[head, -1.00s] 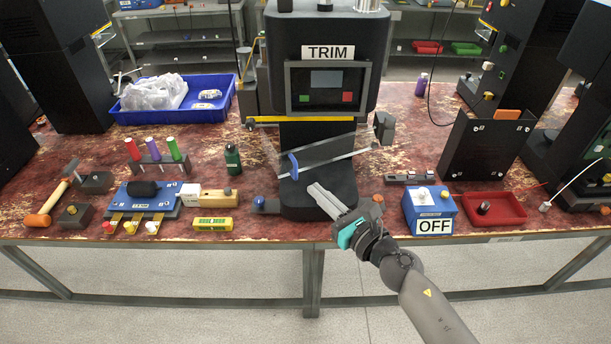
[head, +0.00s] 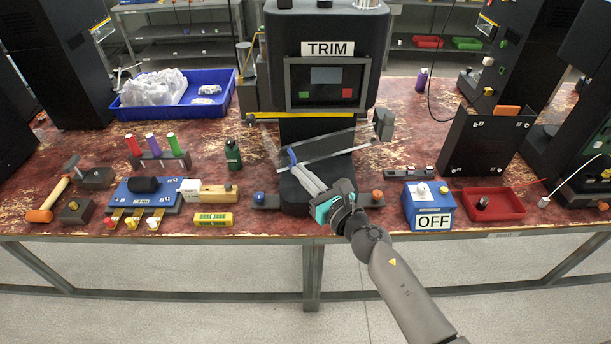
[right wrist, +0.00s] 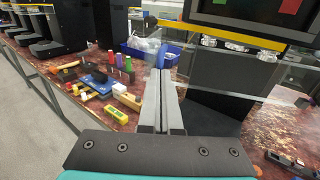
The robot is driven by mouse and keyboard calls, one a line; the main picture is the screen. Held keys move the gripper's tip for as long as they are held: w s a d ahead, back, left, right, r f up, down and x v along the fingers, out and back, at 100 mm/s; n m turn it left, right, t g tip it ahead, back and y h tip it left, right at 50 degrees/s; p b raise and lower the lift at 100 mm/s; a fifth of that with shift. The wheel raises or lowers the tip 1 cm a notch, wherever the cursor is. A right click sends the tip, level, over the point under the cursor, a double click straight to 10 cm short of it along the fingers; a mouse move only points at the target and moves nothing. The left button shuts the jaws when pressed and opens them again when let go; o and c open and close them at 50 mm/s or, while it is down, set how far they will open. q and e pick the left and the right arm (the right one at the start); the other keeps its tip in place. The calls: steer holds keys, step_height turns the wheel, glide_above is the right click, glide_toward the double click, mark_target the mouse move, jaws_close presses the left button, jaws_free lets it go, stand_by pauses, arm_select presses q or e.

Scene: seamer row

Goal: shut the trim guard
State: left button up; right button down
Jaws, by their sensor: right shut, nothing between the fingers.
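The trim guard (head: 325,145) is a clear panel with a pale metal lower edge, in front of the black TRIM machine (head: 325,25). It sits slanted, its left end lower than its right. Its blue handle (head: 292,154) is at the left end; it also shows in the right wrist view (right wrist: 168,54). My right gripper (head: 296,168) is shut and empty, with its fingertips right at the lower part of the handle. I cannot tell whether they touch. In the right wrist view the fingers (right wrist: 162,78) point up at the handle. My left gripper is out of view.
A blue box marked OFF (head: 428,200) and a red tray (head: 520,206) stand to the right. A blue bin (head: 222,107) is at the back left. A green bottle (head: 233,156) and a blue fixture (head: 125,192) are left of the machine.

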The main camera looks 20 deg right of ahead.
mark_target(288, 156)
steer(key=w+m+h, duration=0.1)
steer(key=w+h, duration=0.1)
steer(key=w, duration=0.1)
steer(key=w+a+m+h+b, duration=0.1)
steer(key=w+h, duration=0.1)
steer(key=w, duration=0.1)
steer(key=w+m+h+b, duration=0.1)
steer(key=w+m+h, duration=0.1)
steer(key=w, duration=0.1)
steer(key=shift+w+a+t, duration=0.2)
steer(key=shift+w+t, duration=0.05)
steer(key=shift+t, duration=0.15)
steer(key=shift+w+m+h, duration=0.25)
steer(key=shift+m+h, duration=0.05)
steer(key=shift+h, duration=0.2)
steer(key=shift+d+r, duration=0.1)
steer(key=shift+r, duration=0.15)
steer(key=shift+r, duration=0.1)
steer(key=shift+d, duration=0.1)
